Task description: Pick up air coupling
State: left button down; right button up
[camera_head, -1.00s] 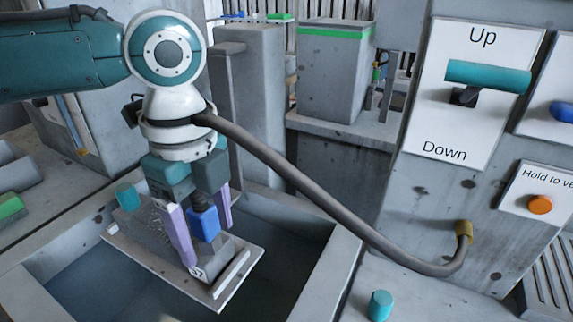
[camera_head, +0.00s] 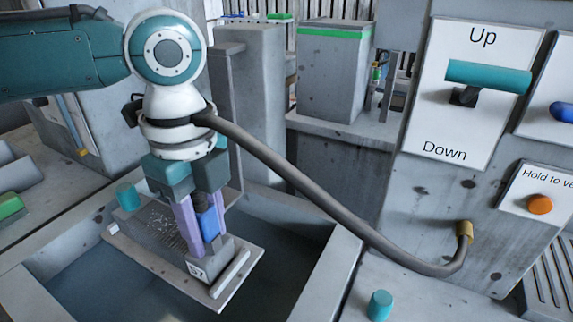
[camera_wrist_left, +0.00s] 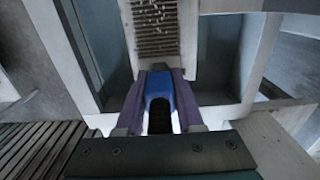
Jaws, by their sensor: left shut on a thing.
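The blue piece (camera_head: 209,222), which I take to be the air coupling, stands upright between the two purple fingers of my left gripper (camera_head: 200,228). The fingers are shut on it from both sides. Below it is a grey block (camera_head: 212,263) with a small number label, at the near end of a tilted board (camera_head: 240,275). I cannot tell whether the blue piece still touches the block. In the left wrist view the blue piece (camera_wrist_left: 160,90) shows between the purple fingers, with a dark part in its middle. My right gripper is not in view.
The board with its dark grille (camera_head: 160,225) lies over an open grey basin (camera_head: 350,245). A dark hose (camera_head: 300,185) runs from a brass fitting (camera_head: 464,231) to my left wrist. A teal peg (camera_head: 379,305) stands on the right ledge. A teal lever (camera_head: 488,77) is on the right panel.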

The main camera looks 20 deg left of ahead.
pick_arm(q)
jog(key=shift+r, duration=0.1)
notch_tip(320, 180, up, 20)
jog(key=p, duration=0.2)
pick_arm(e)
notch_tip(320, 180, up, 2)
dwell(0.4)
